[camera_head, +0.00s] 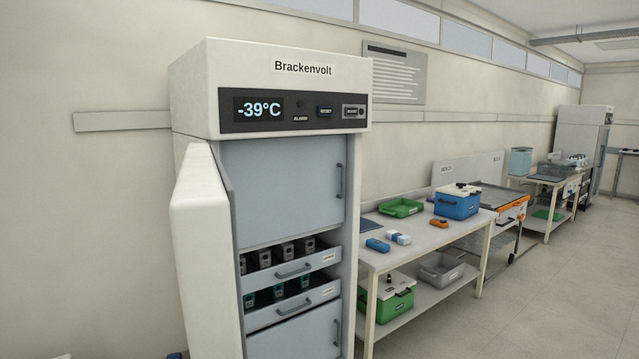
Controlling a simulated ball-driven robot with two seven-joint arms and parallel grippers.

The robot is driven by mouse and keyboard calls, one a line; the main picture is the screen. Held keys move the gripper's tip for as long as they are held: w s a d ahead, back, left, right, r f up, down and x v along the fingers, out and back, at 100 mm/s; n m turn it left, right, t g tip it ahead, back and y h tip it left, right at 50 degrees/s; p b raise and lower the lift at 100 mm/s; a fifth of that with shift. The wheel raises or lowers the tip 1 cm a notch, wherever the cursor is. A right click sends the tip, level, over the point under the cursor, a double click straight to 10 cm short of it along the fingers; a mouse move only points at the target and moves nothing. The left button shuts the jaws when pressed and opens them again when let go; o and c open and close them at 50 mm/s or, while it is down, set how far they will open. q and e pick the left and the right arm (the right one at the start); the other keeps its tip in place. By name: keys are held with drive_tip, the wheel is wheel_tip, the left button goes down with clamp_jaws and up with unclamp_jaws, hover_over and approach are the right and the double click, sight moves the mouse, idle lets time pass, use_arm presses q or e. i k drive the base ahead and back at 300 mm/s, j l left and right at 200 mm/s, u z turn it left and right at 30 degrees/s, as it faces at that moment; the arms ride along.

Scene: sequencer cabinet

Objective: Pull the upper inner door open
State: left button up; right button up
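The upper inner door (280,190) is a flat pale blue panel in the top half of the freezer cabinet (285,85). It sits closed in its frame. Its dark vertical handle (339,181) is near its right edge. The thick white outer door (202,260) is swung open toward the left and overlaps the left edge of the cabinet opening. Neither of my grippers shows in the head view.
Below the upper inner door are two drawers (294,273) holding small dark containers, then a lower panel (294,334). A workbench (425,235) with a green tray (401,208) and a blue box (457,203) stands to the right. Floor (540,300) at the right is clear.

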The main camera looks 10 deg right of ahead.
sight(284, 186)
drive_tip(key=i+l, duration=0.15)
drive_tip(key=l, duration=0.25)
drive_tip(key=i+l, duration=0.1)
drive_tip(key=l, duration=0.25)
drive_tip(key=i+l, duration=0.15)
drive_tip(key=l, duration=0.25)
drive_tip(key=i+l, duration=0.1)
drive_tip(key=l, duration=0.25)
drive_tip(key=i+l, duration=0.15)
drive_tip(key=l, duration=0.25)
